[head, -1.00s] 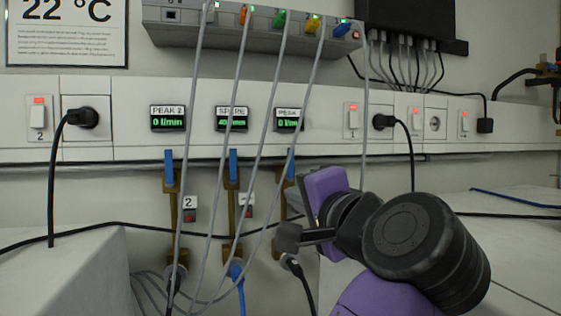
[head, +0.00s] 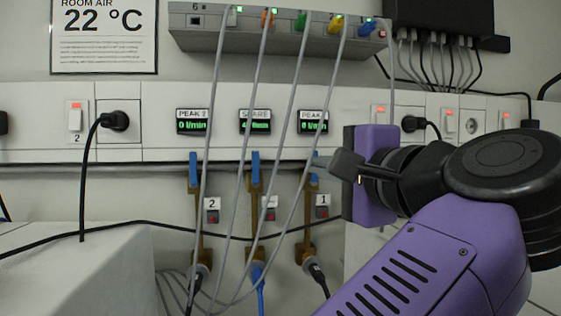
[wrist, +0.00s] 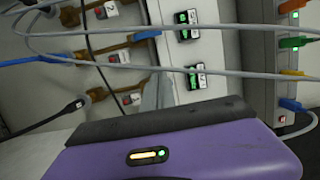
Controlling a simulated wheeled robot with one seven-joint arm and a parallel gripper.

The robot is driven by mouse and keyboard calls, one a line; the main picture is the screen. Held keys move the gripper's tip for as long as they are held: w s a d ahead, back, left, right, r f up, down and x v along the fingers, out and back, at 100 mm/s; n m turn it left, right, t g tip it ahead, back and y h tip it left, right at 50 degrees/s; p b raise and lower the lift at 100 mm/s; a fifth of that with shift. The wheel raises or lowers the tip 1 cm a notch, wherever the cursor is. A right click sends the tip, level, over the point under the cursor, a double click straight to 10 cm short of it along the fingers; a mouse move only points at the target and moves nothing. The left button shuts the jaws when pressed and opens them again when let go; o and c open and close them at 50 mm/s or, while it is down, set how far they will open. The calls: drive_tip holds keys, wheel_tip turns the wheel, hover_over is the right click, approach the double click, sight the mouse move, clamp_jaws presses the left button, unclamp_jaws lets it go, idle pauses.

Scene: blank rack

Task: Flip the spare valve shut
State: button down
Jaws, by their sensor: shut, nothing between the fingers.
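The spare valve is the middle of three brown valves. Its blue lever (head: 255,168) stands upright, in line with its pipe, under the SPARE display (head: 255,121); a grey cable crosses nearby. The display is lit green, but its figure is hard to read. In the wrist view the valves appear turned sideways, with the middle blue lever (wrist: 145,35) left of the displays. My gripper (head: 343,166) is shut and empty, right of the right-hand valve and apart from the spare lever. My purple gripper body fills the bottom of the wrist view; its fingertips are unclear there.
The PEAK 2 lever (head: 194,170) and right-hand lever (head: 313,168) flank the spare valve, both upright. Several grey cables hang from the grey port box (head: 280,30) in front of the valves. A pale cabinet (head: 85,270) stands lower left.

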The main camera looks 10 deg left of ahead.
sight(255, 169)
drive_tip(key=p+x, duration=0.3)
drive_tip(key=x, duration=0.6)
drive_tip(key=shift+a+r, duration=0.1)
drive_tip(key=shift+r, duration=0.05)
drive_tip(key=a, duration=0.2)
drive_tip(key=a+p, duration=0.1)
drive_tip(key=a, duration=0.1)
drive_tip(key=shift+s+f, duration=0.2)
drive_tip(key=shift+s, duration=0.15)
